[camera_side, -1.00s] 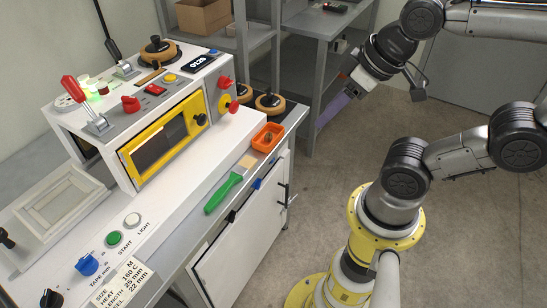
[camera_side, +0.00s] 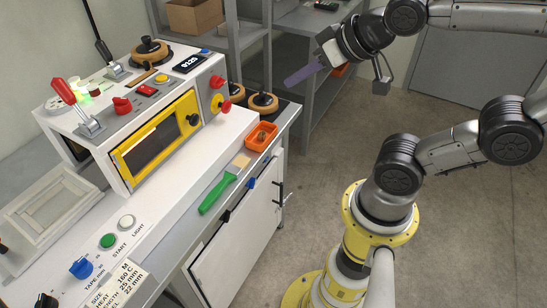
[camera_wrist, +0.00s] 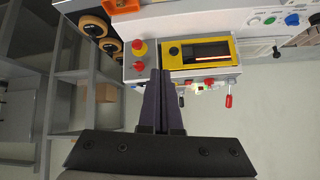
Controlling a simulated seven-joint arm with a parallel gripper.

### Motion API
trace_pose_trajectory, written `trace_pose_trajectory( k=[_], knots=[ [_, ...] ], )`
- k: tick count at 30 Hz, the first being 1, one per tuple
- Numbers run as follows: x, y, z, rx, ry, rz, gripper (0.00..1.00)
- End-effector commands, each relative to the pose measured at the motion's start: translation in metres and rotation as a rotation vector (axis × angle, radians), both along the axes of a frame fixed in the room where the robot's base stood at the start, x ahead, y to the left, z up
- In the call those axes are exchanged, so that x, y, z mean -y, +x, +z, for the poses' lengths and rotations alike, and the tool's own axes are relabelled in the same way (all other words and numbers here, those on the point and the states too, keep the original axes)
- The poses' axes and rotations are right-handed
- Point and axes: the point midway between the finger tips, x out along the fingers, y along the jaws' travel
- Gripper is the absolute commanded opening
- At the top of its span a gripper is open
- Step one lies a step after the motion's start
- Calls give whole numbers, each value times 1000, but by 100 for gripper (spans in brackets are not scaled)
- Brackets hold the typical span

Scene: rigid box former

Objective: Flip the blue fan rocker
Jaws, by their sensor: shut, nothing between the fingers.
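A small blue rocker (camera_side: 205,51) sits on the machine's top panel, at the far right edge beside the black display. It is small in the side view, and I cannot tell which way it is tilted; I cannot make it out in the wrist view. My gripper (camera_side: 287,82) is in the air to the right of the machine, apart from it, its long purple fingers pointing left. In the wrist view my gripper (camera_wrist: 158,72) has its fingers together with nothing between them. They cover part of the machine (camera_wrist: 200,72).
Red knobs (camera_side: 217,82) stick out of the machine's right end. Round wooden-rimmed pieces (camera_side: 262,100) and an orange tray (camera_side: 262,136) lie on the bench right of the machine. A grey shelf (camera_side: 300,25) stands behind. A blue knob (camera_side: 82,267) is at the front. Air between gripper and machine is clear.

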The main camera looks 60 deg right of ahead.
Motion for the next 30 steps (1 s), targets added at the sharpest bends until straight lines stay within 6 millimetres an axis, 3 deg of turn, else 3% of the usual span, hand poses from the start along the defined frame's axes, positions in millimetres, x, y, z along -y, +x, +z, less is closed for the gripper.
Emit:
trace_pose_trajectory(
  k=[4, 8, 11, 16, 19, 23, 30],
  knots=[
    [15, 47, 7, 125, 41, -99, 0],
    [31, 85, 0, 200, 90, -175, 0],
    [47, 112, -15, 238, 140, -224, 0],
    [77, 145, -61, 257, 263, -303, 0],
    [95, 154, -100, 244, 362, -355, 0],
    [117, 152, -153, 214, 510, -433, 0],
    [142, 109, -254, 128, 793, -628, 0]
  ],
)
